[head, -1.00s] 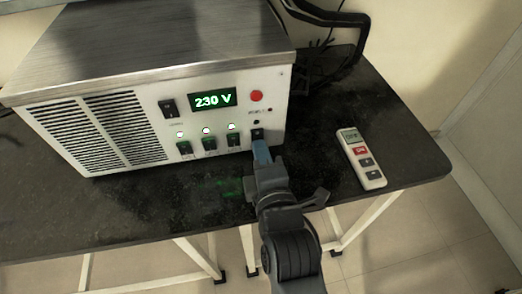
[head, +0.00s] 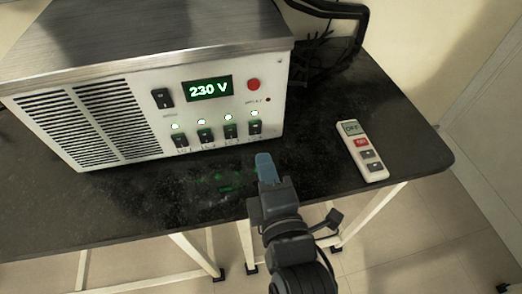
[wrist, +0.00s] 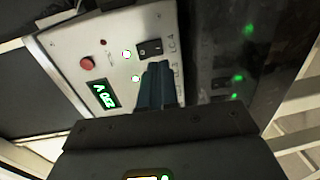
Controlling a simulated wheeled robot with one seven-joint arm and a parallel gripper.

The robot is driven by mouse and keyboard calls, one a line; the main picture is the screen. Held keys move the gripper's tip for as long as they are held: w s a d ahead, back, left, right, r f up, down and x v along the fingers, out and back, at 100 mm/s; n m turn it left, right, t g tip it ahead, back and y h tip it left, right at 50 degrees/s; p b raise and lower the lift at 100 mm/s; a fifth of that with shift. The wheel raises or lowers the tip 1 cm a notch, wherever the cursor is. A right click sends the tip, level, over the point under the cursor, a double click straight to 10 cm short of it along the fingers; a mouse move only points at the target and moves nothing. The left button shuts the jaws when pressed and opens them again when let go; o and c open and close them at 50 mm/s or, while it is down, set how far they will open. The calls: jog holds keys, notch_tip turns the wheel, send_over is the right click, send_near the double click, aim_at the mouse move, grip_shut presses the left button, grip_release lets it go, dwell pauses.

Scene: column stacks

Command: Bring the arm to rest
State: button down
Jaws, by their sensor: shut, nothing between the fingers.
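In the wrist view the fingers (wrist: 157,78) overlap part of the panel and hide some of the switches. The power unit (head: 120,115) is a white box with a metal top. Its display (head: 208,89) reads 230 V, and the small lamps above its row of rocker switches (head: 255,128) are lit.
A white remote-like device (head: 362,152) with a small screen lies on the bench (head: 400,135) to the right. Dark cables (head: 325,40) run behind the unit at the back. The bench's front edge passes under my arm, and open floor (head: 420,255) lies beyond it.

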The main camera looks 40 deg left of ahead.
jog(key=shift+v, duration=1)
jog(key=s+d+f+m+t+h+p, duration=0.1)
jog(key=s+d+f+m+t+h, duration=0.2)
jog(key=d+m, duration=0.65)
jog(key=s+d+f+m+h, duration=0.1)
jog(key=s+d+m+h, duration=0.25)
jog(key=d, duration=1.15)
jog(key=s+d+r+m+h, duration=0.3)
jog(key=s+d+r+m, duration=0.1)
jog(key=s+d+m, duration=0.2)
jog(key=s+d+r+m+h+p, duration=0.1)
jog(key=s+d+r+m+h, duration=0.2)
jog(key=s+d+m, duration=0.4)
jog(key=s+r+m, duration=0.1)
jog(key=s, duration=0.2)
jog(key=shift+s+r+m+t, duration=0.25)
jog(key=shift+s+m+t, duration=0.15)
jog(key=shift+h, duration=0.25)
